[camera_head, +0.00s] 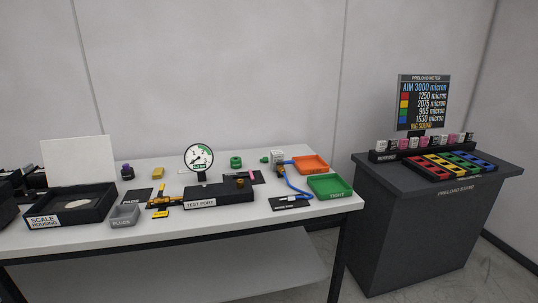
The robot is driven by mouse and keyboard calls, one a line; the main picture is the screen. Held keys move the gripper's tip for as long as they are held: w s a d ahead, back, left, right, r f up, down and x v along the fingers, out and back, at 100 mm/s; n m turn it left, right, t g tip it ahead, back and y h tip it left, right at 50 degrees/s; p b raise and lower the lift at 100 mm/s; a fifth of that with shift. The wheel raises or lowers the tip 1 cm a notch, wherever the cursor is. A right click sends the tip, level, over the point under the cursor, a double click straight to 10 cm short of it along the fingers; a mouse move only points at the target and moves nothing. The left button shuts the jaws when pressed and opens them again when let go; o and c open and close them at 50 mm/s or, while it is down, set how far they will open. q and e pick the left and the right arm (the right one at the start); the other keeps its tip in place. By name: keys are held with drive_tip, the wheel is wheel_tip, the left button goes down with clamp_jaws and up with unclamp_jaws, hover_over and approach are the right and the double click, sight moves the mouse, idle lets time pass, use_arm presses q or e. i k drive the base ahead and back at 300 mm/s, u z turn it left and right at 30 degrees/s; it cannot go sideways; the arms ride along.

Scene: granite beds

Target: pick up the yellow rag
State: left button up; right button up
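A small yellow piece (158,173), which looks like the yellow rag, lies flat on the back left part of the white table (250,221). It is too small to make out its cloth or folds. Neither of my grippers can be made out in the head view.
In front of the yellow piece are a yellow-orange tool (161,200), a grey bin (124,216) and the black test port block (219,195). A black scale housing tray (92,212) stands left; orange (311,164) and green (330,187) trays stand right. A dark cabinet (435,215) stands farther right.

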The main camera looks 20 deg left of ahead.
sight(158, 173)
drive_tip(key=u, duration=0.45)
drive_tip(key=i, duration=1.7)
drive_tip(key=u, duration=0.5)
